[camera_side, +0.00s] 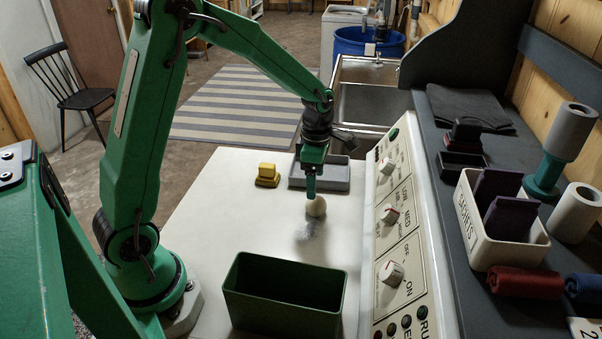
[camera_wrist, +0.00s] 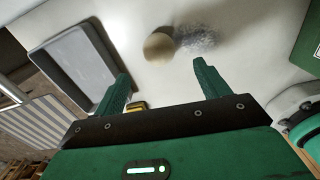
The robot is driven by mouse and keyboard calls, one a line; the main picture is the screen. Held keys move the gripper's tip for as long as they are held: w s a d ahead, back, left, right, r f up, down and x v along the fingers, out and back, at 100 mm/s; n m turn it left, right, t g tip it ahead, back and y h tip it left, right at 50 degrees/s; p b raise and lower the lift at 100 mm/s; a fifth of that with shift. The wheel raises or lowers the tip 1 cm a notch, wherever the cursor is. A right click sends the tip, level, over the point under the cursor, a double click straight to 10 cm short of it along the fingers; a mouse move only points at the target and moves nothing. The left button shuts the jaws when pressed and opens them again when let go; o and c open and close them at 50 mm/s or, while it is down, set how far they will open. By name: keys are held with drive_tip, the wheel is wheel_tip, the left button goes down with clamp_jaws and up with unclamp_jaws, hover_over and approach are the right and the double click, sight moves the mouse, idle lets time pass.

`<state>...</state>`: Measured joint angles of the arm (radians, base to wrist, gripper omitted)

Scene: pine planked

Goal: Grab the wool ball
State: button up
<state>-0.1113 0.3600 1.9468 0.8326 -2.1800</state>
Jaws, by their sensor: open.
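The wool ball (camera_side: 316,206) is a small cream ball on the white worktop. In the wrist view the ball (camera_wrist: 158,46) lies ahead of the fingertips, between their lines and nearer the middle. My gripper (camera_side: 310,190) is over the worktop with its fingers pointing down, right beside the ball in the side view. In the wrist view my gripper (camera_wrist: 160,78) has its two green fingers spread wide with nothing between them. A finger covers a small part of the ball's left side in the side view. I cannot tell whether it touches the ball.
A grey tray (camera_side: 335,180) lies just behind the ball. A yellow block (camera_side: 267,176) stands to the left. A dark green open bin (camera_side: 284,298) stands in front. A control panel with knobs (camera_side: 392,225) borders the worktop on the right. A greyish patch (camera_side: 307,230) marks the worktop near the ball.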

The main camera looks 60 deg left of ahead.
sight(316, 201)
drive_tip(key=shift+f, duration=1.4)
drive_tip(key=shift+f, duration=0.1)
drive_tip(key=shift+w+d+f, duration=0.1)
drive_tip(key=shift+f, duration=1.15)
drive_tip(key=shift+w+f, duration=0.1)
drive_tip(key=shift+f, duration=1.15)
drive_tip(key=c, duration=1)
